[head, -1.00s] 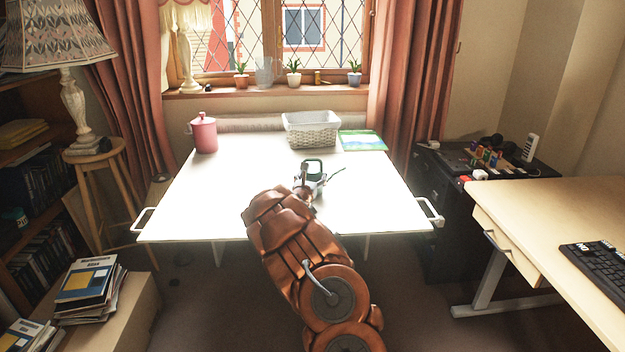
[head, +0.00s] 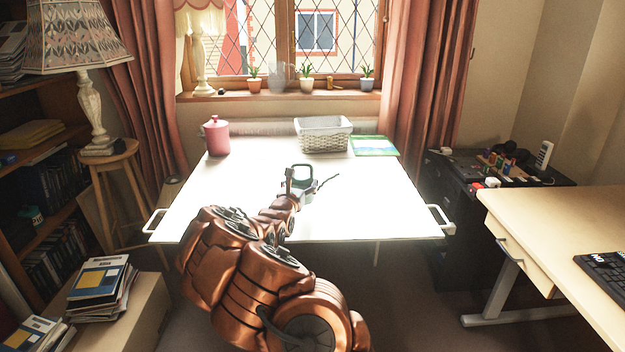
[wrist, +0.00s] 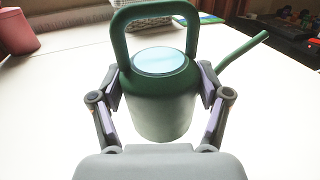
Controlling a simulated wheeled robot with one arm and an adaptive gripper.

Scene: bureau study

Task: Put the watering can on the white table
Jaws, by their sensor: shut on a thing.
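The watering can (wrist: 165,100) is green, with an arched handle on top and a spout pointing right in the wrist view. My gripper (wrist: 161,85) is shut on its body, one finger on each side.
On the table's far side are a pink lidded canister (head: 216,137), a white wicker basket (head: 322,137) and a green-blue book (head: 374,146). The tabletop around the can is clear. A wooden desk (head: 560,225) stands at right, a stool (head: 108,165) at left.

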